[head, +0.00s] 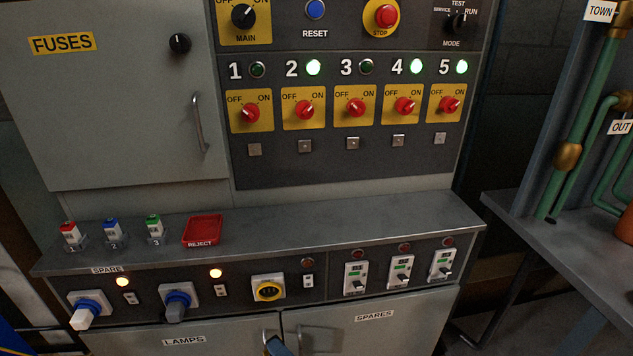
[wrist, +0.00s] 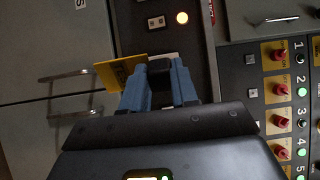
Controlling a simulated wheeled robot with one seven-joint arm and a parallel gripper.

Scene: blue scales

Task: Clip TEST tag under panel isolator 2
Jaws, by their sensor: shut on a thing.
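My gripper (wrist: 160,75) is shut on a yellow tag (wrist: 120,73); its dark lettering is too small to read. In the head view only a small part of my gripper (head: 277,346) shows at the bottom edge, in front of the lower cabinet doors, and the tag does not show there. Isolator 2 (head: 304,110) is a red knob on a yellow plate, under a lit green lamp (head: 313,68). A small square metal clip (head: 304,146) sits below it, bare. Isolator 2 also shows in the wrist view (wrist: 280,88), well right of my gripper.
A grey ledge (head: 350,222) juts out below the panel, with small numbered parts (head: 113,233) and a red REJECT tray (head: 203,231) on its left. Sockets and breakers line its front. A FUSES door handle (head: 199,125) protrudes left of the isolators. A pipe bench (head: 560,235) stands right.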

